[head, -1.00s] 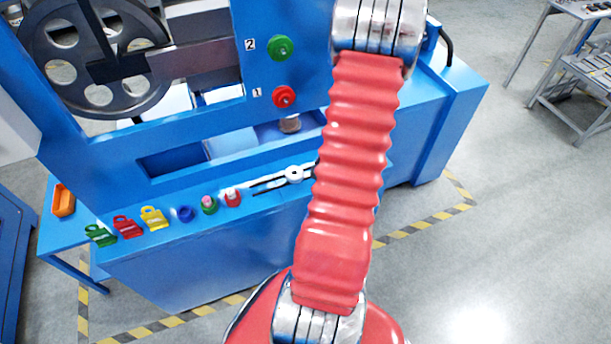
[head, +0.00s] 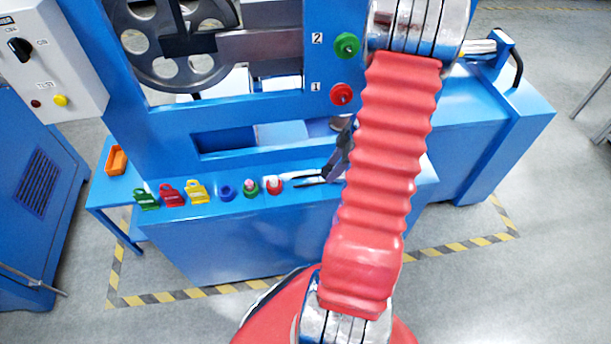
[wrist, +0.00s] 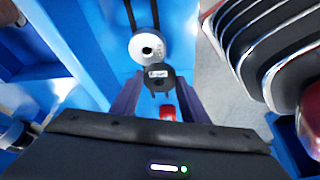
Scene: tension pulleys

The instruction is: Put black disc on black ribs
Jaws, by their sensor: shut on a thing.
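My gripper (wrist: 157,88) has its two fingers closed in on a small black disc (wrist: 157,82) with a pale label on top. The disc sits between the fingertips. Two thin black ribs (wrist: 155,14) lie on the blue surface at the top of the wrist view and lead to a white disc (wrist: 147,47) with a dark centre. The black disc is beside the white disc in the picture; I cannot tell its height. In the head view my gripper (head: 329,178) is low over the ledge beside the black ribs (head: 300,176), partly hidden by my arm.
Green (head: 146,199), red (head: 172,194) and yellow (head: 197,191) tags and several small round pieces lie along the blue ledge, left of my gripper. The red knob (head: 342,94) and green knob (head: 347,45) stick out of the blue frame above. An orange box (head: 116,160) stands at far left.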

